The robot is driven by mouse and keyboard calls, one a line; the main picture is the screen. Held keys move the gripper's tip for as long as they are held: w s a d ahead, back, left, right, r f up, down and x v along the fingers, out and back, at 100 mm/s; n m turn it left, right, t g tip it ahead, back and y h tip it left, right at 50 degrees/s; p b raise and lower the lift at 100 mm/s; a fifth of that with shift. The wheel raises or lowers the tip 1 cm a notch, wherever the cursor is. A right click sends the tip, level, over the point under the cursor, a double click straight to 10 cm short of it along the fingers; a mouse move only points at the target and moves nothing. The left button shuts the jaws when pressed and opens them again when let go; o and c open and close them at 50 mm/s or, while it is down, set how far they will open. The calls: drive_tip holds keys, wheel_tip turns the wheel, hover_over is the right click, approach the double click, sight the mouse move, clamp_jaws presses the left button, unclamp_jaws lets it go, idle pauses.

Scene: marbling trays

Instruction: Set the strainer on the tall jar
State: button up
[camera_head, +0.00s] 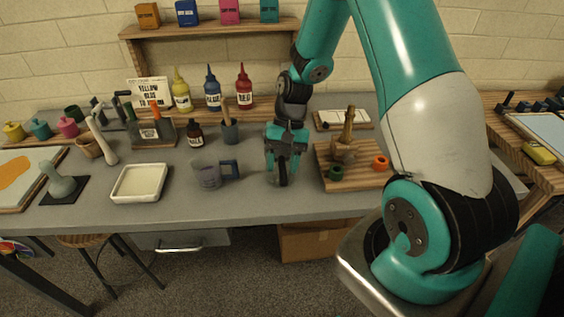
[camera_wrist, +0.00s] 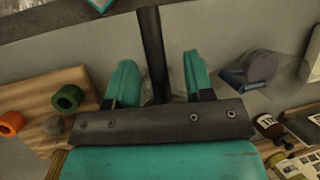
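My gripper (camera_head: 283,167) points down above the grey worktable. Its two teal fingers are apart, also in the wrist view (camera_wrist: 160,78). A dark, narrow bar (camera_wrist: 155,50) lies between the fingers, with gaps on both sides. It shows as a black piece (camera_head: 283,178) below my gripper in the head view. It may be the strainer's handle, but I cannot tell. A see-through vessel (camera_head: 208,177) with a blue-grey handle stands left of my gripper; it also shows at the right in the wrist view (camera_wrist: 264,66). I cannot clearly identify the strainer or the tall jar.
A wooden board (camera_head: 350,180) with a green ring (camera_head: 336,172), an orange ring (camera_head: 381,163) and a brass-coloured piece (camera_head: 347,130) is right of my gripper. A white tray (camera_head: 140,196) is at the left. Bottles stand behind. The front middle of the table is clear.

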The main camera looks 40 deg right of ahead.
drive_tip(key=v, duration=1.7)
drive_tip(key=shift+r+b, duration=0.2)
drive_tip(key=shift+b, duration=0.15)
drive_tip(key=shift+d, duration=0.1)
drive_tip(key=s+a+r+n+t, duration=0.1)
drive_tip(key=s+a+r+n, duration=0.15)
drive_tip(key=a, duration=0.45)
drive_tip(key=s+a+r+n, duration=0.2)
drive_tip(key=a+n, duration=0.1)
drive_tip(key=a, duration=0.4)
drive_tip(key=s+a+n+t, duration=0.1)
drive_tip(key=s+a+n, duration=0.7)
drive_tip(key=s+a, duration=0.3)
drive_tip(key=s, duration=0.4)
drive_tip(key=shift+s+t, duration=0.3)
drive_tip(key=shift+s, duration=0.1)
